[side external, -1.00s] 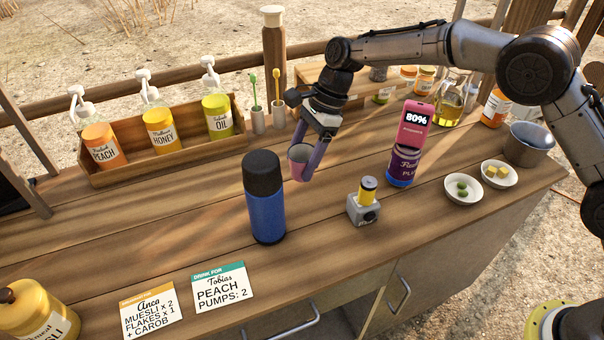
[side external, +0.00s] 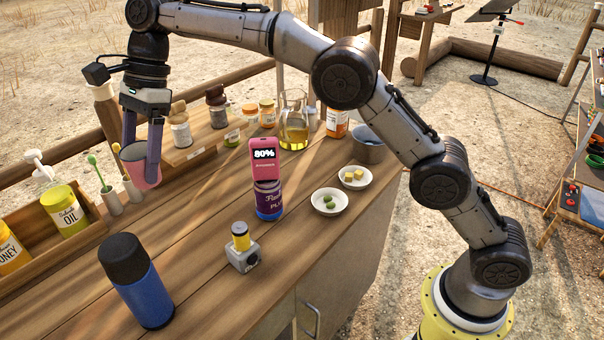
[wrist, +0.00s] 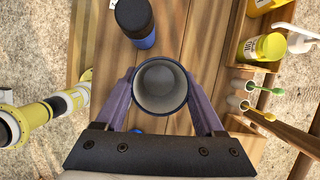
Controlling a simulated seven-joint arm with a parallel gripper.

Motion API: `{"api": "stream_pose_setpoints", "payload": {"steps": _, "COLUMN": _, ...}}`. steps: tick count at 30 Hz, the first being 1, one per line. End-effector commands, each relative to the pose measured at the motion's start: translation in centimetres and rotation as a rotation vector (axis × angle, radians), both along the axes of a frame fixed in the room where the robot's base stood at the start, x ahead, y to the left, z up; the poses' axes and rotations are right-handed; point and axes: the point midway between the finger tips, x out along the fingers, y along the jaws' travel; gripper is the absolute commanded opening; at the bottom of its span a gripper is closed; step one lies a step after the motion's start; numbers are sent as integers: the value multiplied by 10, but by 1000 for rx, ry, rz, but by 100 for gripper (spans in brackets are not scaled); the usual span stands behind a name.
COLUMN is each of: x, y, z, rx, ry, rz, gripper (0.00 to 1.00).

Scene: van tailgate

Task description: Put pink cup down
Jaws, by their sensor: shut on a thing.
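The pink cup (side external: 146,177) is held upright between the two purple fingers of my gripper (side external: 141,165), at the left of the side view. My gripper is shut on the cup's sides. In the wrist view the cup (wrist: 161,86) is seen from above, with its round mouth open and its grey inside looking empty. One finger of my gripper (wrist: 162,100) lies on each side of it. The wooden counter (side external: 190,225) lies below, but I cannot tell how high the cup is above it.
Two toothbrush holders (side external: 122,195) stand close to the cup. A raised wooden shelf with jars (side external: 180,130) is beside it. A blue flask (side external: 145,290) stands nearer the front, and a grey device (side external: 241,252) is right of it. Bare counter lies between them.

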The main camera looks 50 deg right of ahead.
Motion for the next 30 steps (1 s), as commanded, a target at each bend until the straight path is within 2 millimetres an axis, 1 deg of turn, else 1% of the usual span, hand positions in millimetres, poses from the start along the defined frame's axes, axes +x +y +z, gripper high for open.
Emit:
{"api": "stream_pose_setpoints", "payload": {"steps": 1, "x": 1, "y": 0, "z": 7, "rx": 1, "ry": -4, "rz": 0, "gripper": 14}}
{"api": "stream_pose_setpoints", "payload": {"steps": 3, "x": 3, "y": -19, "z": 7, "rx": -4, "ry": -1, "rz": -8, "gripper": 14}}
{"api": "stream_pose_setpoints", "payload": {"steps": 7, "x": 6, "y": -47, "z": 8, "rx": -9, "ry": -3, "rz": -14, "gripper": 14}}
{"api": "stream_pose_setpoints", "payload": {"steps": 11, "x": 7, "y": -81, "z": 9, "rx": -14, "ry": -4, "rz": -21, "gripper": 14}}
{"api": "stream_pose_setpoints", "payload": {"steps": 14, "x": 6, "y": -114, "z": 10, "rx": -19, "ry": -5, "rz": -29, "gripper": 14}}
{"api": "stream_pose_setpoints", "payload": {"steps": 17, "x": 1, "y": -155, "z": 11, "rx": -23, "ry": -4, "rz": -39, "gripper": 14}}
{"api": "stream_pose_setpoints", "payload": {"steps": 18, "x": -3, "y": -174, "z": 11, "rx": -25, "ry": -4, "rz": -44, "gripper": 14}}
{"api": "stream_pose_setpoints", "payload": {"steps": 20, "x": -11, "y": -203, "z": 12, "rx": -26, "ry": -2, "rz": -51, "gripper": 14}}
{"api": "stream_pose_setpoints", "payload": {"steps": 21, "x": -17, "y": -221, "z": 12, "rx": -27, "ry": -1, "rz": -55, "gripper": 14}}
{"api": "stream_pose_setpoints", "payload": {"steps": 23, "x": -28, "y": -249, "z": 12, "rx": -26, "ry": 0, "rz": -61, "gripper": 14}}
{"api": "stream_pose_setpoints", "payload": {"steps": 24, "x": -37, "y": -266, "z": 12, "rx": -26, "ry": 2, "rz": -64, "gripper": 14}}
{"api": "stream_pose_setpoints", "payload": {"steps": 27, "x": -59, "y": -304, "z": 10, "rx": -22, "ry": 3, "rz": -73, "gripper": 14}}
{"api": "stream_pose_setpoints", "payload": {"steps": 30, "x": -81, "y": -332, "z": 10, "rx": -17, "ry": 3, "rz": -76, "gripper": 14}}
